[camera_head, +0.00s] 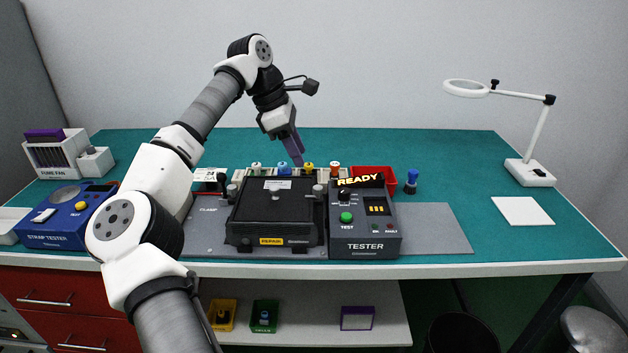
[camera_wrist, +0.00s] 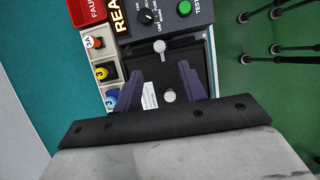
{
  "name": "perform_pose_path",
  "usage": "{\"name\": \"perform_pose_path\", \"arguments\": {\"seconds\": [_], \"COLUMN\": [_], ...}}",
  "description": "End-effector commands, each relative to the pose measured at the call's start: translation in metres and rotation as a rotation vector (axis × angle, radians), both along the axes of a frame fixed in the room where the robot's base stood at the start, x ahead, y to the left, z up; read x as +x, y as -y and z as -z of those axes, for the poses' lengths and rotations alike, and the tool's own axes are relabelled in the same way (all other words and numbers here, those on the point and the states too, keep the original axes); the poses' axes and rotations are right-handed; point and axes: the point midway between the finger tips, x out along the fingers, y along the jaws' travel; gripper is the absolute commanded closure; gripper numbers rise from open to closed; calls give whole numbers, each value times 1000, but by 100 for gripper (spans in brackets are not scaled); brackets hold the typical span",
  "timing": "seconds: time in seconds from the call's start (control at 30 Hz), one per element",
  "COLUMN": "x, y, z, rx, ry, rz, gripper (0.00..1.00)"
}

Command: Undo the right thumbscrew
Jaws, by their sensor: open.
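The right thumbscrew (camera_head: 318,190) is a pale grey knob at the right side of the black unit (camera_head: 273,215), which carries a yellow REPAIR label. In the wrist view a grey knob with a short arm, seemingly this thumbscrew (camera_wrist: 160,47), stands at the tester end of the unit, beyond my fingertips. My gripper (camera_head: 298,160) hangs above the back of the unit with its purple fingers apart and empty. In the wrist view the open fingers of my gripper (camera_wrist: 159,72) lie over the unit, and a second round grey knob (camera_wrist: 170,95) shows between them.
The tester (camera_head: 364,225) with a READY sign stands close right of the unit. Several coloured knobs (camera_head: 308,168) line the back. A red bin (camera_head: 375,180) and a blue-topped tool (camera_head: 411,181) stand behind the tester.

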Motion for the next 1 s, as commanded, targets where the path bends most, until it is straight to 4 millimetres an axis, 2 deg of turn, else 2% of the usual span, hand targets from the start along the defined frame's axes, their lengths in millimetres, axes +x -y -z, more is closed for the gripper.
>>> {"name": "perform_pose_path", "arguments": {"seconds": [0.2,0.4,0.6,0.87,1.0], "x": [-1,-1,-1,0,0], "y": [19,31,36,36,36], "z": [43,71,84,85,85], "rx": [-3,-3,-3,-3,-3], "ry": [-1,-1,-1,0,1], "rz": [3,1,1,1,1], "gripper": [59,59,59,59,76]}}
